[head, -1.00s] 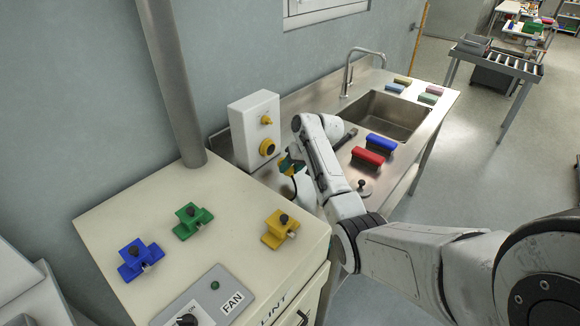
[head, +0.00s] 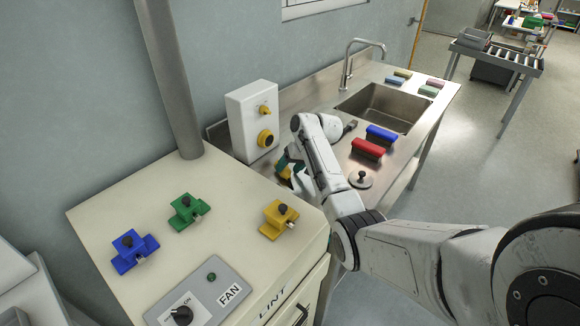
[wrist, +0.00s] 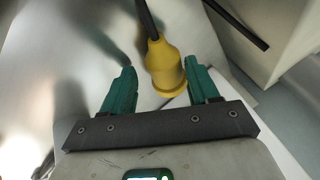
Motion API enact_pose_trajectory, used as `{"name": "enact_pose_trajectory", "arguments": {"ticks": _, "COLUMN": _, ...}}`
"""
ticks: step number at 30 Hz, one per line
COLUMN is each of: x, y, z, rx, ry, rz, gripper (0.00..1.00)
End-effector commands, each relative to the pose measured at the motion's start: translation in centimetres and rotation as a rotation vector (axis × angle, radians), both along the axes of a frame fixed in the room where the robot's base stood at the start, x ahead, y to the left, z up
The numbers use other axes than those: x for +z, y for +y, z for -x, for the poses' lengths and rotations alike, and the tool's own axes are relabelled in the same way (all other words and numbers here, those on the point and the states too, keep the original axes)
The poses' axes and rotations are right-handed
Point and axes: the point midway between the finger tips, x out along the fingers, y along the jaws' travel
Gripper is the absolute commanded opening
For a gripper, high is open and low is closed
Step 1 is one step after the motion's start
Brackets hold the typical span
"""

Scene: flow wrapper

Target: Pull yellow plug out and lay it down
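The yellow plug (wrist: 163,66) with its black cable (wrist: 148,20) lies between my gripper's teal fingers in the wrist view. A gap shows between it and the left finger, and its wide end is close to the right finger. It appears to be on the steel counter, but contact is hard to judge. My gripper (wrist: 161,72) is open. In the head view my gripper (head: 287,170) is low beside the cabinet, with a bit of yellow showing; my arm hides much of it. The white wall box (head: 240,125) has an empty yellow-ringed socket (head: 265,139) and a yellow knob (head: 264,110).
The cream cabinet (head: 160,190) stands left of my gripper, bearing blue, green and yellow clamp-like pieces.

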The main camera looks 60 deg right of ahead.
Motion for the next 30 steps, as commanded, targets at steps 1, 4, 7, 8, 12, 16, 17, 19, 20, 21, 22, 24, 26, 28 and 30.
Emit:
{"name": "enact_pose_trajectory", "arguments": {"ticks": 1, "x": 0.0, "y": 0.0, "z": 0.0, "rx": 0.000, "ry": 0.000, "rz": 0.000, "gripper": 0.65}}
{"name": "enact_pose_trajectory", "arguments": {"ticks": 4, "x": 0.0, "y": 0.0, "z": 0.0, "rx": 0.000, "ry": 0.000, "rz": 0.000, "gripper": 0.68}}
{"name": "enact_pose_trajectory", "arguments": {"ticks": 7, "x": 0.0, "y": 0.0, "z": 0.0, "rx": -0.001, "ry": 0.001, "rz": 0.000, "gripper": 0.68}}
{"name": "enact_pose_trajectory", "arguments": {"ticks": 8, "x": -0.1, "y": 0.0, "z": 0.1, "rx": -0.001, "ry": 0.001, "rz": -0.001, "gripper": 0.68}}
{"name": "enact_pose_trajectory", "arguments": {"ticks": 12, "x": 0.2, "y": 0.0, "z": 0.2, "rx": -0.001, "ry": 0.001, "rz": 0.000, "gripper": 0.68}}
{"name": "enact_pose_trajectory", "arguments": {"ticks": 16, "x": 1.4, "y": -0.1, "z": 0.9, "rx": 0.000, "ry": -0.002, "rz": 0.002, "gripper": 0.68}}
{"name": "enact_pose_trajectory", "arguments": {"ticks": 17, "x": 1.8, "y": 0.0, "z": 1.1, "rx": -0.001, "ry": -0.001, "rz": 0.001, "gripper": 0.68}}
{"name": "enact_pose_trajectory", "arguments": {"ticks": 19, "x": 2.9, "y": -0.1, "z": 1.8, "rx": -0.001, "ry": -0.003, "rz": 0.003, "gripper": 0.68}}
{"name": "enact_pose_trajectory", "arguments": {"ticks": 20, "x": 3.5, "y": -0.1, "z": 2.1, "rx": -0.002, "ry": -0.003, "rz": 0.002, "gripper": 0.68}}
{"name": "enact_pose_trajectory", "arguments": {"ticks": 21, "x": 4.2, "y": -0.1, "z": 2.5, "rx": -0.001, "ry": -0.003, "rz": 0.004, "gripper": 0.68}}
{"name": "enact_pose_trajectory", "arguments": {"ticks": 22, "x": 4.7, "y": 0.0, "z": 2.9, "rx": -0.001, "ry": -0.003, "rz": 0.003, "gripper": 0.68}}
{"name": "enact_pose_trajectory", "arguments": {"ticks": 24, "x": 5.9, "y": -0.1, "z": 3.5, "rx": -0.002, "ry": -0.004, "rz": 0.003, "gripper": 0.68}}
{"name": "enact_pose_trajectory", "arguments": {"ticks": 26, "x": 6.7, "y": -0.1, "z": 4.1, "rx": 0.000, "ry": -0.003, "rz": 0.002, "gripper": 0.68}}
{"name": "enact_pose_trajectory", "arguments": {"ticks": 28, "x": 7.6, "y": 0.0, "z": 4.6, "rx": 0.000, "ry": -0.003, "rz": 0.002, "gripper": 0.68}}
{"name": "enact_pose_trajectory", "arguments": {"ticks": 30, "x": 8.3, "y": 0.0, "z": 5.0, "rx": 0.000, "ry": -0.003, "rz": 0.002, "gripper": 0.68}}
